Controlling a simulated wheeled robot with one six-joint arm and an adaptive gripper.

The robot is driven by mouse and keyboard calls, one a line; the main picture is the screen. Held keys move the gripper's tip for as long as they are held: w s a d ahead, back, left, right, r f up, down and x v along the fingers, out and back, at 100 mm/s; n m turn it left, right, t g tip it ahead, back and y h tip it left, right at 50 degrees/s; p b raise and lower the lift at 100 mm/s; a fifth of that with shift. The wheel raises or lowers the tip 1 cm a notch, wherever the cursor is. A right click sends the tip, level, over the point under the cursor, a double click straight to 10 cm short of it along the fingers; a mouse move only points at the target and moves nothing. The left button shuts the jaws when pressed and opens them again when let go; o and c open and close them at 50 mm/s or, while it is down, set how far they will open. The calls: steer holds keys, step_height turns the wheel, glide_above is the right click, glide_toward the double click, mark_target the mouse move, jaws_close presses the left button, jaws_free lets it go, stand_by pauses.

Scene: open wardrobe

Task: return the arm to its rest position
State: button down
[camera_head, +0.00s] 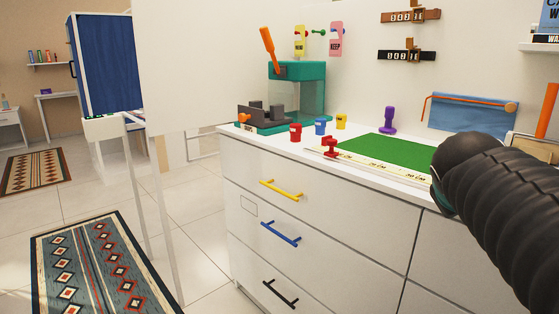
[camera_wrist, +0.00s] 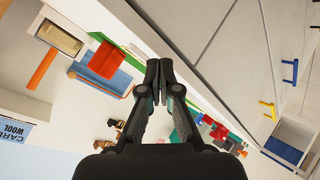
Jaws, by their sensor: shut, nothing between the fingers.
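My arm (camera_head: 505,205), in a black ribbed sleeve, comes in from the right in the head view and hides the right end of the white dresser top. My gripper does not show in that view. In the wrist view my gripper (camera_wrist: 158,82) is shut, its fingertips together with nothing seen between them. It appears in front of the white dresser (camera_wrist: 225,60), which looks tilted in that view. The gap between the fingertips and the dresser is hard to tell.
Yellow (camera_head: 281,190), blue and black handles stick out in front. Floor at left is open.

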steer(key=s+a+f+g+y, duration=0.1)
steer(key=s+a+f+y, duration=0.2)
steer(key=s+a+f, duration=0.4)
steer(key=s+a+f+m+g+y+b, duration=0.1)
steer(key=s+a+f+g+y, duration=0.1)
steer(key=s+a+f, duration=0.5)
step_height(320, 180, down, 6)
steer(key=shift+a+r+m+y, duration=0.25)
steer(key=shift+a+y, duration=0.45)
steer(key=shift+a, duration=0.35)
steer(key=shift+d, duration=0.1)
